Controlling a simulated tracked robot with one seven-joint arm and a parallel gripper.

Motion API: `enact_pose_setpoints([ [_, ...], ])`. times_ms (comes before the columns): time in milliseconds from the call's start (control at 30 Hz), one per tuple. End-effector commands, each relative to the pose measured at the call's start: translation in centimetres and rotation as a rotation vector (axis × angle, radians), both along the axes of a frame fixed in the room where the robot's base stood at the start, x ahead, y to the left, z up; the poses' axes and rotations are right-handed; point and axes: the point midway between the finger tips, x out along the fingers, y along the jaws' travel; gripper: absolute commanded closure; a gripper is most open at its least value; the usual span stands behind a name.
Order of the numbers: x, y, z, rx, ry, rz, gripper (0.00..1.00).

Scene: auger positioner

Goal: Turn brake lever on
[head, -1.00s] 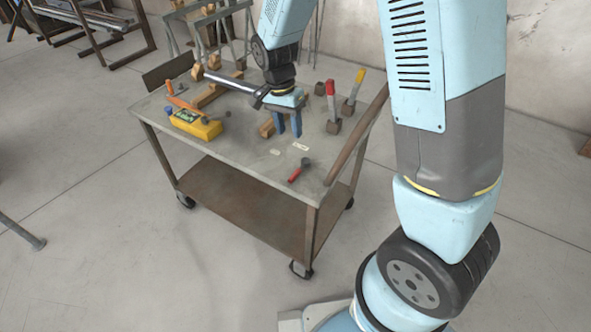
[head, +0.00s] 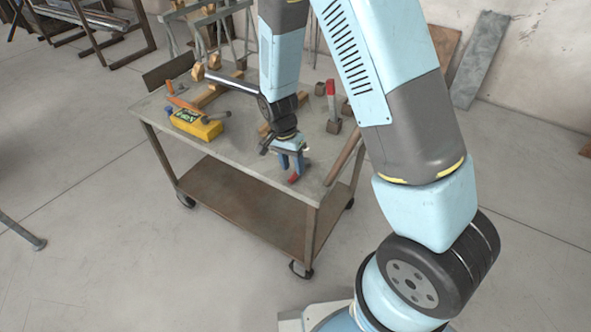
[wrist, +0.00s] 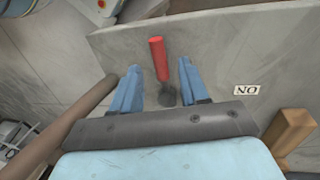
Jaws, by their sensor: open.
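The brake lever has a red handle (wrist: 158,58) and a dark round pivot (wrist: 168,96), low over the cart top. In the head view the red handle (head: 294,178) shows just below my gripper (head: 291,163). My gripper (wrist: 158,68) is open, with one blue finger on each side of the handle in the wrist view. The fingers look apart from it; their height over it is hard to judge. A white label (wrist: 246,90) with upside-down "ON" lettering lies right of the lever in the wrist view.
The cart top (head: 240,160) also holds a yellow box (head: 196,123), a grey bar (head: 230,82) on wooden supports, and an upright red-topped lever (head: 331,100). A wooden block (wrist: 289,130) is close by on the right in the wrist view. A brown rail (head: 345,152) runs along the cart's right edge.

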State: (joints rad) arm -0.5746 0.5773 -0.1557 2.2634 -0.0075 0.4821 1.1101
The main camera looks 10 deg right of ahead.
Motion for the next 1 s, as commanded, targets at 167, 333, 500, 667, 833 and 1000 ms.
enact_pose_setpoints([
  [167, -0.2, -0.3, -1.8, -0.001, 0.000, -0.001, 0.56],
  [333, -0.3, -0.4, -2.4, 0.000, 0.000, -0.001, 0.56],
  [500, -0.3, -0.4, -2.5, 0.000, 0.000, -0.001, 0.56],
  [667, -0.3, -0.5, -2.5, 0.000, 0.000, -0.001, 0.61],
  [833, -0.3, -0.5, -2.5, 0.000, 0.000, -0.001, 0.78],
  [1000, -0.3, -0.5, -2.5, 0.001, -0.001, -0.001, 0.94],
])
